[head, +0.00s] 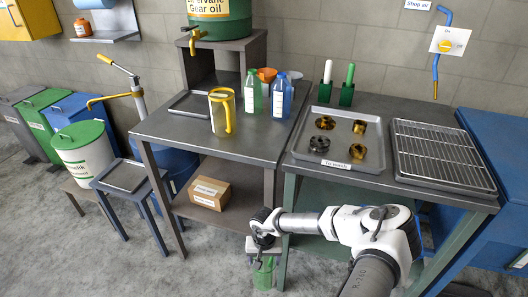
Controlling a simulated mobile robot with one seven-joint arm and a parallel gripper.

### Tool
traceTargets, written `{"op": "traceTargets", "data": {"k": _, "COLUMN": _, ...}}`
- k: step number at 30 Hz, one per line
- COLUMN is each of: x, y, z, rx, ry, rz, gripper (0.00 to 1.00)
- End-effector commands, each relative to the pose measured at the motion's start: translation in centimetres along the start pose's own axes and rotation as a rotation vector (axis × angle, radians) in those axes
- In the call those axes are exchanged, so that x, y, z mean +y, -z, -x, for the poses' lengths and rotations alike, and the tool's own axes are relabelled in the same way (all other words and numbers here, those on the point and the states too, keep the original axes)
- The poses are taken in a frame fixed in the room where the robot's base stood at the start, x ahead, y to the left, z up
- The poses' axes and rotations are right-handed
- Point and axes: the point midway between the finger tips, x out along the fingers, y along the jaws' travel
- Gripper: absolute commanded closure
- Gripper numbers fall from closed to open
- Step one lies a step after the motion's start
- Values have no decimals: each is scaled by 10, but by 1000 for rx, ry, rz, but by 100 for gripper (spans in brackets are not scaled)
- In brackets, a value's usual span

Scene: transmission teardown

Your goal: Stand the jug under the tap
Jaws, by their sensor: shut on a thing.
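A clear jug with a yellow handle (221,111) stands upright on the left bench, right of and in front of the barrel's tap. The yellow tap (194,40) juts from the front of the green gear oil barrel (222,22), which sits on a raised dark stand. My gripper (263,252) is low in front of the benches, pointing down. It is shut on a translucent green container (263,274); the gripper partly hides its top, so I cannot tell its full shape. The held container is well apart from the jug and the tap.
A shallow tray (190,104) lies below the tap. The right bench bears a parts tray (308,165) and a wire rack (440,155). A cardboard box (209,193) sits on the lower shelf.

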Motion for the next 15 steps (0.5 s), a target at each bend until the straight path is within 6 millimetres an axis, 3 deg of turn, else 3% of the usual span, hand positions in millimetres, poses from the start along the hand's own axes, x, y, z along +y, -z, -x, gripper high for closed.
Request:
{"op": "traceTargets", "data": {"k": 4, "x": 0, "y": 0, "z": 1, "rx": -4, "ry": -1, "rz": 1, "gripper": 65}}
{"op": "traceTargets", "data": {"k": 10, "x": 0, "y": -32, "z": -39, "rx": -6, "ry": 1, "rz": 0, "gripper": 65}}
{"op": "traceTargets", "data": {"k": 15, "x": -2, "y": -44, "z": -52, "rx": -4, "ry": 6, "rz": -2, "gripper": 65}}
